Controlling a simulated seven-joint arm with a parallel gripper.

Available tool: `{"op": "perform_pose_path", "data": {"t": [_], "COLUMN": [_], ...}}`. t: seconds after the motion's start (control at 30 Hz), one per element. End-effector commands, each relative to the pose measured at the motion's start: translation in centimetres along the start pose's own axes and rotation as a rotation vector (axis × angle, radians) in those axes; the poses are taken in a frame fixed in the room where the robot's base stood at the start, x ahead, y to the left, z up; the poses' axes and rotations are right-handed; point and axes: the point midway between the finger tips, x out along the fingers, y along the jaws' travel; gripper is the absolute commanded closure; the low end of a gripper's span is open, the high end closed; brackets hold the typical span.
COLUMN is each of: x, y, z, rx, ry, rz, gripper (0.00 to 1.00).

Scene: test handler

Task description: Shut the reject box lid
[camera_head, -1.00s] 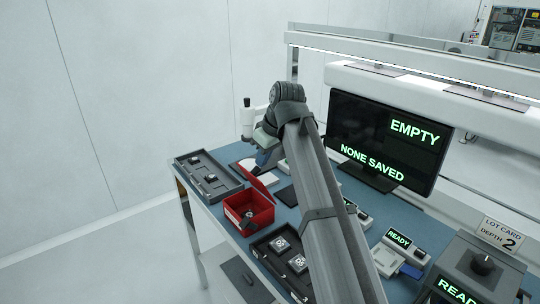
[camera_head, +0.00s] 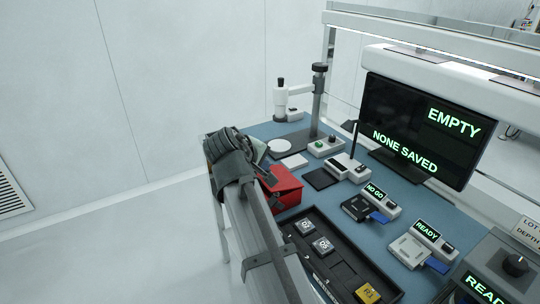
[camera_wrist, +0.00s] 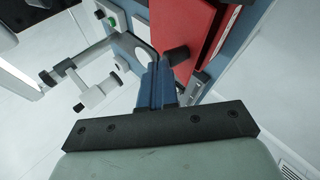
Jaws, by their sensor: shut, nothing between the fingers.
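The red reject box (camera_head: 288,198) sits on the blue bench, partly hidden behind my arm in the head view. In the head view my gripper (camera_head: 267,179) is at the box's left side.
A black tray (camera_head: 345,257) with several chips lies in front of the box. A dark square pad (camera_head: 321,179) and small devices, one reading NO GO (camera_head: 375,192), stand right of it. A stand with a post (camera_head: 318,100) rises behind. Open floor lies left.

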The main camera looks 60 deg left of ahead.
Motion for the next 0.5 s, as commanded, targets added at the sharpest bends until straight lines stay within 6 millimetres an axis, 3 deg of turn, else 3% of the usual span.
{"op": "perform_pose_path", "data": {"t": [0.5], "x": [0.7], "y": [-2.9], "z": [-0.3], "rx": [-0.005], "ry": [-0.003], "rz": [0.012], "gripper": [1.00]}}
